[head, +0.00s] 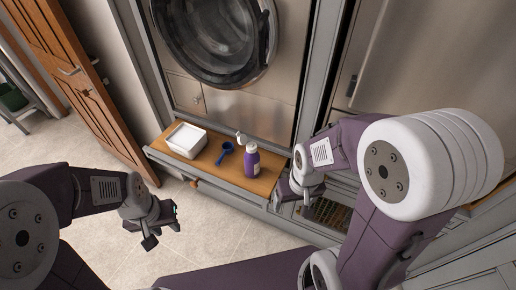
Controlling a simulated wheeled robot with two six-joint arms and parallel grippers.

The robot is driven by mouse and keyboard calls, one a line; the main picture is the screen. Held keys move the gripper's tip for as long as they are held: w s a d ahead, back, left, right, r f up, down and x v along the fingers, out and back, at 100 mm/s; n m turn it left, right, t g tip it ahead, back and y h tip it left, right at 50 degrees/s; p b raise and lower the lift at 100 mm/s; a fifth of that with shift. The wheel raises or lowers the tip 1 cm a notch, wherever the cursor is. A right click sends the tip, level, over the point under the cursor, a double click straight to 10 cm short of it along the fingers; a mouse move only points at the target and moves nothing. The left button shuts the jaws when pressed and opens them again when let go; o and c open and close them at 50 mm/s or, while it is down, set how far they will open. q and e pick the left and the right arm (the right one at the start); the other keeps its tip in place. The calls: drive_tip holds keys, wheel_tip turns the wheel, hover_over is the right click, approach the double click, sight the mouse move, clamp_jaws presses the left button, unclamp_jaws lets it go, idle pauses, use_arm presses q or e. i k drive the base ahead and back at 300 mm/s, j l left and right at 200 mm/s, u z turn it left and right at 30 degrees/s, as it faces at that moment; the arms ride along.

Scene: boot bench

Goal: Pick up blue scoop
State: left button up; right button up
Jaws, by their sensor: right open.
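The blue scoop (226,151) lies on the wooden top of the bench (206,172), between a white box and a purple bottle. Its round bowl is toward the back right and its handle points toward the front left. My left gripper (162,236) is in front of the bench, over the floor to the left of the scoop; its fingers look apart with nothing between them. My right gripper (293,207) is at the right end of the bench, to the right of the bottle, open and empty. Neither gripper touches the scoop.
The white box (185,140) stands left of the scoop. The purple bottle (251,161) stands close on its right, with a small white item (241,137) behind. A front-loading machine (218,40) rises behind the bench. A wooden door (85,75) stands at left.

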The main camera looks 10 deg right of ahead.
sight(228, 147)
drive_tip(key=i+j+u, duration=0.4)
drive_tip(key=i+j, duration=0.25)
drive_tip(key=i, duration=0.1)
